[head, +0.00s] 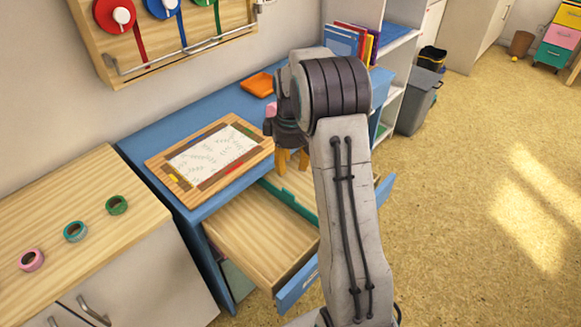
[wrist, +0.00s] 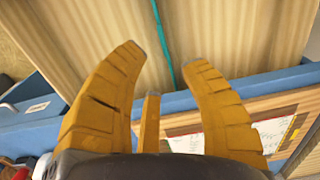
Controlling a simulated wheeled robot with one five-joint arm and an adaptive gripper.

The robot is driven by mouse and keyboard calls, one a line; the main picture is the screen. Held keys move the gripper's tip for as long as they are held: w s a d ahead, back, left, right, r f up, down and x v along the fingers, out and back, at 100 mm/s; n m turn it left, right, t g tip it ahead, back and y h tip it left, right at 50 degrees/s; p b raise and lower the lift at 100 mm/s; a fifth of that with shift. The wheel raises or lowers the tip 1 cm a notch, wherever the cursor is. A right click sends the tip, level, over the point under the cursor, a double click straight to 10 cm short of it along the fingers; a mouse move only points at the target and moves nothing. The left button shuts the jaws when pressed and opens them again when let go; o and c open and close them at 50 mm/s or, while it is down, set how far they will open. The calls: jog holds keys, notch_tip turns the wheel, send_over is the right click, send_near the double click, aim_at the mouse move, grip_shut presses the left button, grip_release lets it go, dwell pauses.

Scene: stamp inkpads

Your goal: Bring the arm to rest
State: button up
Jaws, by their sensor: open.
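My arm rises in front of the blue desk in the head view and bends over at the top. My gripper (head: 290,158) hangs from it above the back part of an open drawer, partly hidden by my own arm. In the wrist view my gripper (wrist: 162,75) shows its yellow-orange fingers spread apart, open and with nothing between them. Below them lie the drawer's wooden bottom (wrist: 240,35) and a thin teal divider (wrist: 162,42).
The open drawer (head: 245,228) sticks out from the blue desk (head: 150,140). A wooden board with paper (head: 165,175) lies on top, with an orange tray (head: 259,84) behind. Several tape rolls stand on the left cabinet (head: 100,185). A shelf and grey bin (head: 417,100) stand behind my arm. The right floor is clear.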

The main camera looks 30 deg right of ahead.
dwell(0.6)
jog(key=s+a+f+m+g, duration=0.1)
jog(key=s+a+m, duration=0.15)
jog(key=s, duration=0.35)
jog(key=s+a+m+g, duration=0.1)
jog(key=s+a+m, duration=0.1)
jog(key=s+m, duration=0.35)
jog(key=s+a+r+n+t+p, duration=0.1)
jog(key=s+a+r+p, duration=0.2)
jog(key=r, duration=0.4)
jog(key=s+a+r+n+t+p, duration=0.2)
jog(key=s+a+r+p, duration=0.1)
jog(key=s+r, duration=0.3)
jog(key=s+a+r+n+t+p, duration=0.1)
jog(key=s+a+r+t+p, duration=0.1)
jog(key=s+r, duration=0.3)
notch_tip(320, 180, up, 3)
jog(key=shift+s+a+r+p, duration=0.15)
jog(key=shift+s+a+p, duration=0.05)
jog(key=shift+a+p, duration=0.5)
jog(key=shift+d+t, duration=0.2)
jog(key=shift+t, duration=0.1)
